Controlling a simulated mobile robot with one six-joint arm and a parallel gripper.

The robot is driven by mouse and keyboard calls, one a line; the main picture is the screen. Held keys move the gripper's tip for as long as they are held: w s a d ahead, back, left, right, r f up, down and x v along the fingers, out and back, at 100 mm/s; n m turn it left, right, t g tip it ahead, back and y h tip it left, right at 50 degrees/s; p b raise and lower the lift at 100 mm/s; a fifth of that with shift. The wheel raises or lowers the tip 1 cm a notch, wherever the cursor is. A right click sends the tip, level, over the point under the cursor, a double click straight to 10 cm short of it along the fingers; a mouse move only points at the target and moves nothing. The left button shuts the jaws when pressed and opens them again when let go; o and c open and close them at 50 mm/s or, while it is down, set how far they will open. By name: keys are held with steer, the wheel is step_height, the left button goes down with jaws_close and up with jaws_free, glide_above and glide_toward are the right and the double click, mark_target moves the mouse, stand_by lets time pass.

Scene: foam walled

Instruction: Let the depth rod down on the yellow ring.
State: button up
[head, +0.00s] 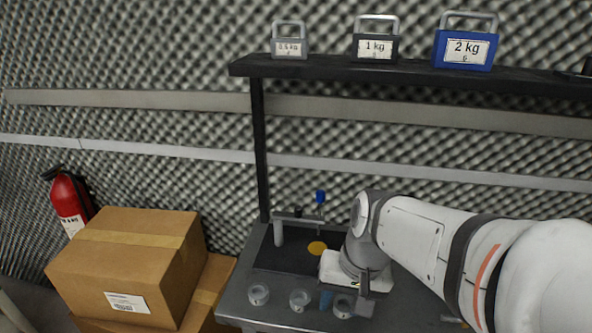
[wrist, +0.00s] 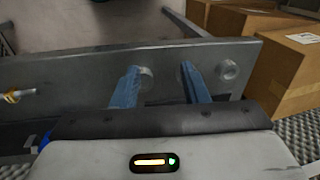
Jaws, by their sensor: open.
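The depth rod (head: 319,228) hangs upright from a small stand (head: 279,233) on the bench in the head view, with a blue knob (head: 320,196) at its top. The flat yellow ring (head: 317,248) lies on the dark bench surface below the rod. The rod's lower end is too small to tell whether it touches the ring. My gripper (head: 328,299) is in front and to the right of the stand, apart from the rod. In the wrist view my gripper (wrist: 160,68) shows two blue fingers spread wide with nothing held between them.
Clear round cups (head: 258,294) (head: 299,299) stand along the bench's front; one is close to my fingers. A shelf (head: 330,69) with labelled weights spans above. Cardboard boxes (head: 125,265) and a fire extinguisher (head: 69,198) are left. A small yellow fitting (wrist: 12,97) shows in the wrist view.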

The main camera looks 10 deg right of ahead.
steer(key=w+a+m+g+y, duration=0.2)
steer(key=w+m+y, duration=0.2)
steer(key=m, duration=0.1)
steer(key=m+t+y+p, duration=0.3)
steer(key=m+t+y, duration=0.7)
steer(key=m, duration=0.7)
glide_toward(321, 195)
steer(key=w+a, duration=0.2)
steer(key=shift+t+h, duration=0.4)
steer(key=x, duration=0.5)
steer(key=p+x, duration=0.1)
steer(key=x, duration=0.1)
steer(key=shift+w+a+f, duration=0.15)
steer(key=shift+a+f, duration=0.2)
steer(key=shift+f, duration=0.05)
